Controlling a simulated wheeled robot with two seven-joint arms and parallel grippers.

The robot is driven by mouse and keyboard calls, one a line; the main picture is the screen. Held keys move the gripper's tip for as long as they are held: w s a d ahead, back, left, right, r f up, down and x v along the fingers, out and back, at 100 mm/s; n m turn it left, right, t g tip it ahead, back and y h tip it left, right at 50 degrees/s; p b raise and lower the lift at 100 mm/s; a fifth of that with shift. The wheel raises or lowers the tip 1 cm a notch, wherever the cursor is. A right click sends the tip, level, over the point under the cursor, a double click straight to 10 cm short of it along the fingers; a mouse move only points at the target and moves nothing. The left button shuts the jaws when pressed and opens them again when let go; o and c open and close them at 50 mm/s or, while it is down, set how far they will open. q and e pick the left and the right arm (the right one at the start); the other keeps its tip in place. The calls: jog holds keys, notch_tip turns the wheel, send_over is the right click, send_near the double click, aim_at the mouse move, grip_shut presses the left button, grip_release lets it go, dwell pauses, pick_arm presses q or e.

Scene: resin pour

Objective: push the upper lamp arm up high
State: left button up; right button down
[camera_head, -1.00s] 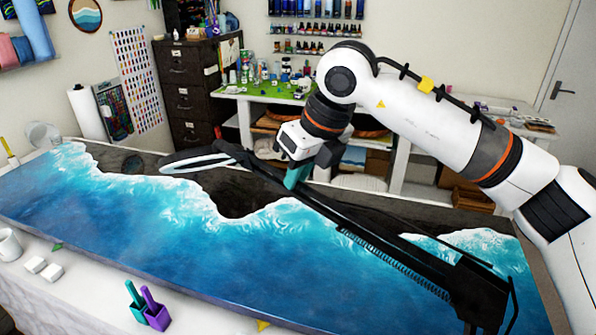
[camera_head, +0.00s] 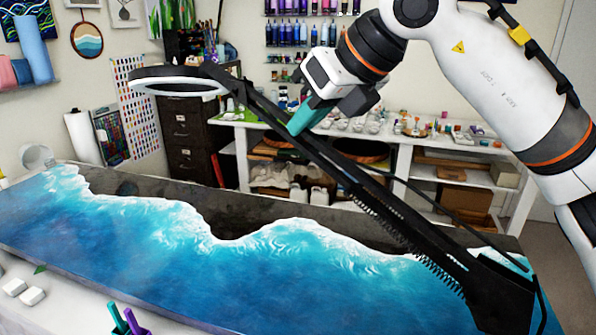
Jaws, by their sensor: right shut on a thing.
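The black upper lamp arm (camera_head: 345,178) slants from its joint (camera_head: 500,297) at the lower right up to the upper left. Springs run along its underside. The lamp head, with a white ring (camera_head: 180,86), is at its far end, well above the table. My right gripper (camera_head: 305,120) is shut on the upper lamp arm, a little below the lamp head; its teal fingertip shows against the bar. The far finger is partly hidden. My left gripper is not in view.
The blue and white resin table (camera_head: 280,285) spans the foreground beneath the lamp arm. Teal and purple tools (camera_head: 128,320) and white blocks (camera_head: 24,292) lie at the near edge. A cluttered white bench (camera_head: 405,145) and dark drawers (camera_head: 185,135) stand behind.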

aim_at(323, 141)
jog(key=shift+t+y, duration=0.7)
jog(key=r, duration=0.1)
jog(key=s+d+r+b, duration=0.1)
jog(key=r, duration=0.1)
jog(key=s+d+r+b, duration=0.1)
jog(key=shift+s+r, duration=0.1)
jog(key=shift+r, duration=0.25)
jog(key=shift+s+d+r+t+y+b, duration=0.15)
jog(key=shift+s+r+b, duration=0.05)
jog(key=shift+r, duration=0.2)
jog(key=shift+s+d+r+t+y+b, duration=0.15)
jog(key=shift+r+b, duration=0.05)
jog(key=shift+r, duration=0.2)
jog(key=c, duration=1.5)
grip_release()
jog(key=shift+d, duration=0.1)
jog(key=shift+o, duration=0.2)
jog(key=b+v, duration=0.2)
jog(key=v, duration=1)
jog(key=shift+b, duration=0.3)
